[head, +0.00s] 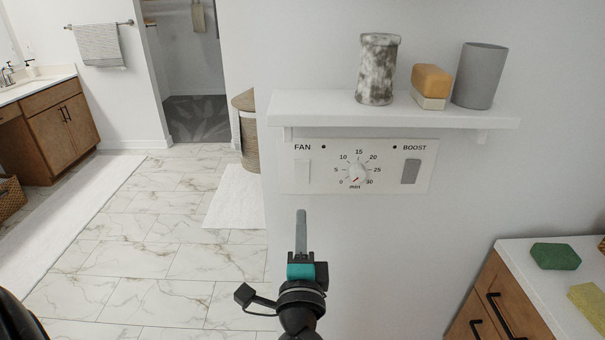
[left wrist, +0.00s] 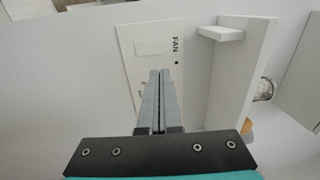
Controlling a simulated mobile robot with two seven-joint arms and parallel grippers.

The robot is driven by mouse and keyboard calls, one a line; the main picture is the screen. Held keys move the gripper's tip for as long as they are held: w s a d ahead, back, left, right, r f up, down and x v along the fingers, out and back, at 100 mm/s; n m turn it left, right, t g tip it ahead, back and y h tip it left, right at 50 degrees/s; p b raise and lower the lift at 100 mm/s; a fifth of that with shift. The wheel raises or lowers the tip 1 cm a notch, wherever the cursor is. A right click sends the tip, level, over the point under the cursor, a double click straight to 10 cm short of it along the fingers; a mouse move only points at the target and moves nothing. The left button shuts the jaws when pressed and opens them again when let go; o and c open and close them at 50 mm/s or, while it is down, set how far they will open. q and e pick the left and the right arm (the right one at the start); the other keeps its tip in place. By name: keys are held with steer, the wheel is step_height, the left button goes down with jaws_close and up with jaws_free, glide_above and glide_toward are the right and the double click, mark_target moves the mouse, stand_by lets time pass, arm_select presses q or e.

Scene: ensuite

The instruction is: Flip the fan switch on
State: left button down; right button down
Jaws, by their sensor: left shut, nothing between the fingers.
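The white control panel (head: 396,182) is on the wall under a shelf. Its fan switch (head: 303,173), a white rocker under the word FAN, is at the panel's left end. In the left wrist view the fan switch (left wrist: 153,46) shows just beyond my fingertips. My left gripper (head: 301,213) is shut and empty, pointing up at the panel from below the switch. It also shows in the left wrist view (left wrist: 159,73). I cannot tell whether the fingertips touch the panel. The right gripper is not in view.
A timer dial (head: 357,173) and a grey boost switch (head: 411,171) share the panel. The white shelf (head: 330,107) juts out above, holding a marbled cup (head: 377,70), a soap-like block (head: 431,82) and a grey cup (head: 480,76). A cabinet (head: 520,300) stands lower right.

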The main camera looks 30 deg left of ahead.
mark_target(302, 165)
arm_select(q)
steer(key=p+x, duration=0.2)
steer(key=x, duration=1.2)
steer(key=shift+p, duration=0.3)
steer(key=shift+w+r+p, duration=0.2)
steer(key=shift+r+p, duration=0.1)
steer(key=shift+p, duration=0.8)
steer(key=shift+f, duration=0.25)
